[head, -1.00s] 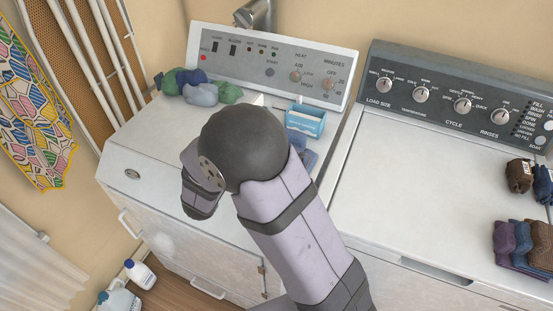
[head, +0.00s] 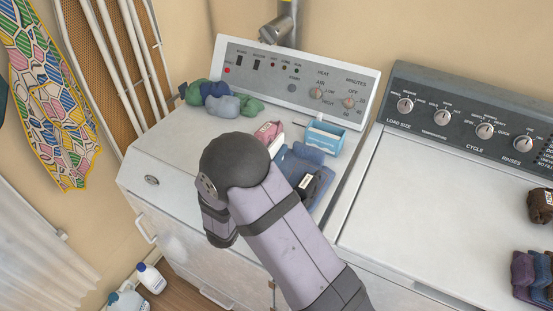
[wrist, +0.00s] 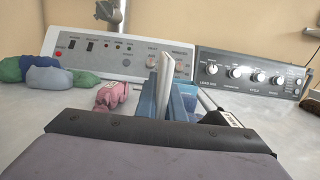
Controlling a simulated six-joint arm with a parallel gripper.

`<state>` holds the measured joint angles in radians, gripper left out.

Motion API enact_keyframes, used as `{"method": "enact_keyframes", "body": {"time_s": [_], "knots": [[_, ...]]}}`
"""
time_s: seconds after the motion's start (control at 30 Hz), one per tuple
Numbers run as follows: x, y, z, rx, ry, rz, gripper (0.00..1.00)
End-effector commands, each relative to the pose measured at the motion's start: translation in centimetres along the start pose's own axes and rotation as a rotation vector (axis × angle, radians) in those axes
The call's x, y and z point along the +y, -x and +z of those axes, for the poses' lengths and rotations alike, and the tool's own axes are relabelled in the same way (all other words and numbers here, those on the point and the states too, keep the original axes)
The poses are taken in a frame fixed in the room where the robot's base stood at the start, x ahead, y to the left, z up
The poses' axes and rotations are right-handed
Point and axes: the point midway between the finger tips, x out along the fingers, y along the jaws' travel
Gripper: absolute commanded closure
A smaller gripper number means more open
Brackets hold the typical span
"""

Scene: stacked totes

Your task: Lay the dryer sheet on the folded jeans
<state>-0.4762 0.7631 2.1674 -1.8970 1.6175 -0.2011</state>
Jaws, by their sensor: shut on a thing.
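The dryer sheet (wrist: 166,82) is a thin pale upright strip in the wrist view, in front of the dryer's panel. My gripper (wrist: 163,118) is shut on it; the fingertips are hard to make out. The folded jeans (head: 296,161) are a blue stack on the dryer top, partly behind my arm. Blue shapes stand behind the sheet in the wrist view; I cannot tell jeans from box there.
A blue-and-white box (head: 324,137) stands behind the jeans. A pink folded item (head: 268,132) is left of them, and a dark labelled item (head: 308,187) lies by their front. Blue and green bundles (head: 222,103) lie at the back left. The washer top (head: 440,200) is mostly clear.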

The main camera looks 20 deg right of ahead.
Motion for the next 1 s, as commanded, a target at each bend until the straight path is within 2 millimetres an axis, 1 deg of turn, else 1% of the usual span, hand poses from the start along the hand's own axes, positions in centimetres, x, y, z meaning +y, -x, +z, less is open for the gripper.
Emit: {"method": "enact_keyframes", "body": {"time_s": [0.03, 0.1, 0.23, 0.57, 0.73, 0.77, 0.8, 0.83, 1.0], "knots": [[0.0, 0.1, -0.7, 0.002, 0.005, 0.0, 1.0], [0.0, 0.2, -1.4, 0.002, 0.004, 0.0, 1.0], [0.0, 0.3, -2.4, 0.001, 0.002, 0.0, 1.0], [0.0, 0.3, -2.7, 0.0, 0.0, 0.0, 1.0], [0.0, 0.4, -3.2, 0.0, 0.0, 0.0, 1.0], [0.0, 0.3, -3.1, 0.0, 0.0, 0.0, 0.87], [0.0, 0.3, -3.0, 0.0, 0.0, 0.0, 0.77], [0.0, 0.3, -3.0, 0.0, 0.0, 0.0, 0.73], [0.0, 0.3, -3.0, 0.001, 0.0, 0.0, 0.73]]}}
